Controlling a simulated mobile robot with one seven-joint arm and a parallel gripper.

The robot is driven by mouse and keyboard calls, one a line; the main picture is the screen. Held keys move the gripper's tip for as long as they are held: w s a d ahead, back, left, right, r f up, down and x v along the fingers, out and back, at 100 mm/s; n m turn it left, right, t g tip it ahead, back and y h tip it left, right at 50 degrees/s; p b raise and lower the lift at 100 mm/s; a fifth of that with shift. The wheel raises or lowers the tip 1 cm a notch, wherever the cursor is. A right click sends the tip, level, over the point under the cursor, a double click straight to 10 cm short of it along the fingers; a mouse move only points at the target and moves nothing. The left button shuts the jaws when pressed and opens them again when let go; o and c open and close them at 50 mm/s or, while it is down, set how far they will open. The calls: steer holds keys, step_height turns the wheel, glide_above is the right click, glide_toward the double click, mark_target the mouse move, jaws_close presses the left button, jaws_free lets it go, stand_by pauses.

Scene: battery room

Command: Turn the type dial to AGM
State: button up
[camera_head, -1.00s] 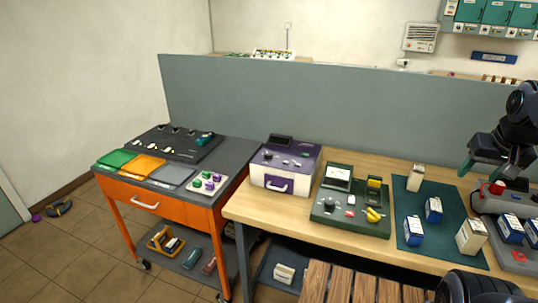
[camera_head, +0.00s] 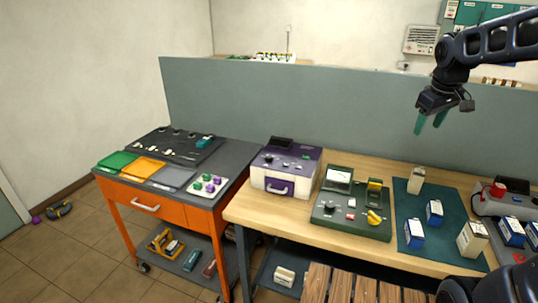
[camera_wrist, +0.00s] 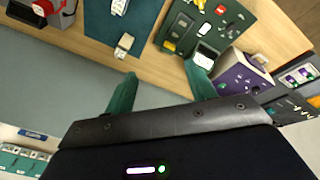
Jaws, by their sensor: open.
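A dark green tester (camera_head: 345,226) stands on the wooden bench. It bears a black dial (camera_head: 329,206), a yellow handle (camera_head: 374,217) and a white meter (camera_head: 338,177). A purple and white unit (camera_head: 285,165) to its left has a dark knob (camera_head: 268,156) on top. The lettering is too small to read, so I cannot tell which is the type dial or where it points. My gripper (camera_head: 431,123) is open and empty, high above the back of the bench. The wrist view shows its green fingers apart (camera_wrist: 158,84), with the tester (camera_wrist: 208,30) beyond them.
A teal mat (camera_head: 450,237) with several battery boxes lies right of the tester. A grey machine with a red part (camera_head: 498,189) stands at the far right. A grey partition (camera_head: 300,105) runs behind the bench. An orange cart (camera_head: 165,203) stands left.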

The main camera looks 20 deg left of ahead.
steer(key=w+a+n, duration=0.6)
steer(key=w+a, duration=0.2)
steer(key=a, duration=0.5)
steer(key=n+g, duration=0.3)
steer(key=n, duration=1)
glide_above(269, 156)
step_height(269, 156, down, 17)
step_height(269, 156, down, 10)
steer(key=shift+c, duration=0.4)
steer(key=c, duration=0.9)
